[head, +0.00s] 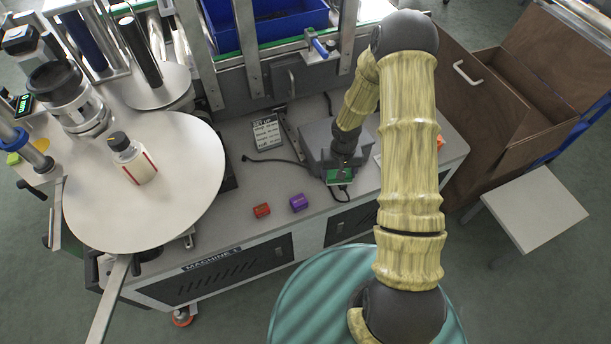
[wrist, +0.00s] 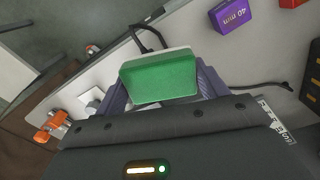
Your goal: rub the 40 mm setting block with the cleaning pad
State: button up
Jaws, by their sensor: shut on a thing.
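The cleaning pad (wrist: 160,78) is green with a white backing. My gripper (wrist: 163,88) is shut on it, one finger on each side. In the head view the pad (head: 339,176) shows at the tip of my arm, over the front part of the machine's grey top. The 40 mm setting block (wrist: 231,14) is purple with a "40 mm" label. It sits on the grey top, to the left of the pad and a little nearer the front edge in the head view (head: 298,202). The pad and the block are apart.
A red block (head: 261,210) stands left of the purple one. A bottle (head: 132,156) stands on the large round disc (head: 190,200) at left. A dark cable (head: 270,160) and a label card (head: 267,132) lie behind the blocks. An orange item (wrist: 48,125) lies beyond the pad.

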jog(key=a+n, duration=0.1)
jog(key=n, duration=0.2)
jog(key=shift+a+n, duration=0.2)
jog(key=shift+n, duration=0.1)
jog(key=n, duration=0.2)
jog(key=a+n, duration=0.1)
jog(key=shift+s+a+r+n, duration=0.1)
jog(key=shift+a+n, duration=0.1)
jog(key=shift+n, duration=0.2)
jog(key=s+a+n, duration=0.1)
jog(key=a+n, duration=0.3)
jog(key=n, duration=0.7)
jog(key=a+n, duration=0.4)
jog(key=n, duration=0.8)
jog(key=shift+s+r+p, duration=0.2)
jog(key=shift+s+p, duration=0.2)
jog(key=shift+p, duration=0.05)
